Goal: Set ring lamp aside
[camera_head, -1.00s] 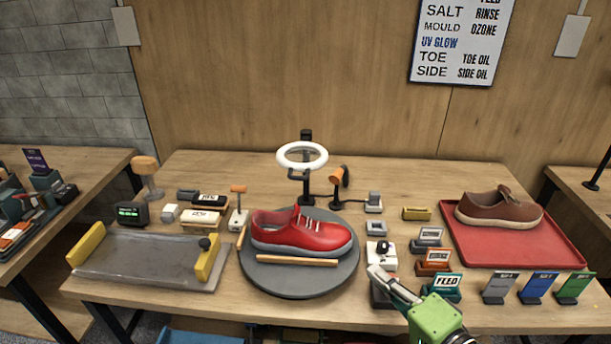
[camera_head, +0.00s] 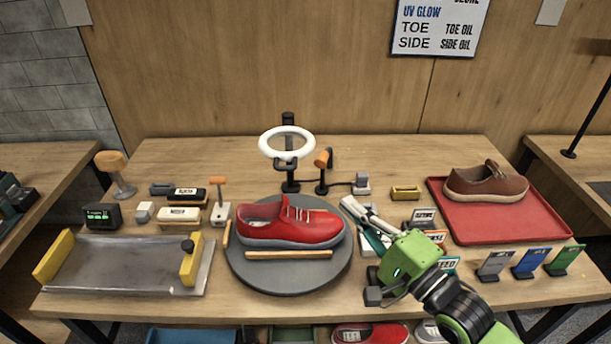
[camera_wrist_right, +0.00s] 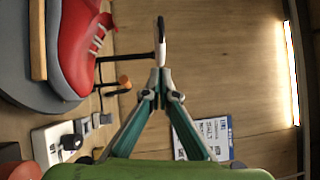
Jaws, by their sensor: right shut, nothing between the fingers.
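The ring lamp (camera_head: 287,143) is a white ring on a black post, standing behind the grey turntable (camera_head: 290,279) in the head view. In the right wrist view the ring lamp (camera_wrist_right: 160,42) shows edge-on, just beyond my fingertips. A red sneaker (camera_head: 289,223) sits on the turntable. My right gripper (camera_head: 347,203) is shut and empty, in front of and to the right of the lamp, with a gap between them. In the right wrist view its fingertips (camera_wrist_right: 161,84) meet. My left gripper is not in view.
An orange-headed tool (camera_head: 323,160) stands close to the lamp's right. A brown shoe (camera_head: 485,182) lies on a red tray (camera_head: 554,233) at the right. Brushes, small blocks and a metal tray (camera_head: 120,277) are at the left.

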